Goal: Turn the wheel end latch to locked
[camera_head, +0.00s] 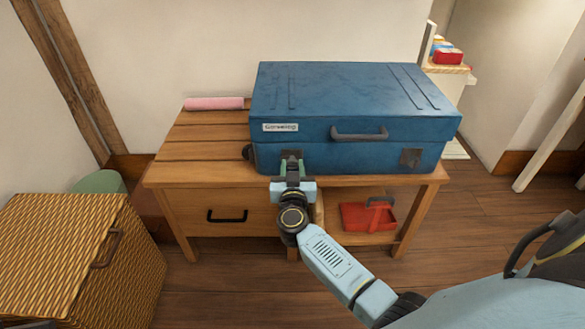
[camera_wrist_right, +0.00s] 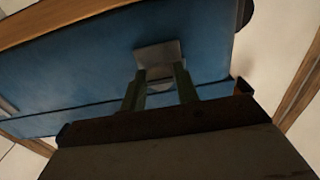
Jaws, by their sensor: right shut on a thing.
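A blue suitcase (camera_head: 345,100) lies shut on a wooden bench. A dark wheel (camera_head: 247,153) shows at its left end. The wheel end latch (camera_head: 292,154) is on the front face near that end, largely hidden by my right gripper (camera_head: 291,166). The latch's exact angle is hard to tell. A second latch (camera_head: 410,157) is at the right end of the front. My left gripper is not in view.
The wooden bench (camera_head: 195,145) has a drawer and an open shelf with a red box (camera_head: 367,216). A pink roll (camera_head: 214,103) lies behind left of the suitcase. A wicker basket (camera_head: 75,250) stands at the left. The floor before the bench is clear.

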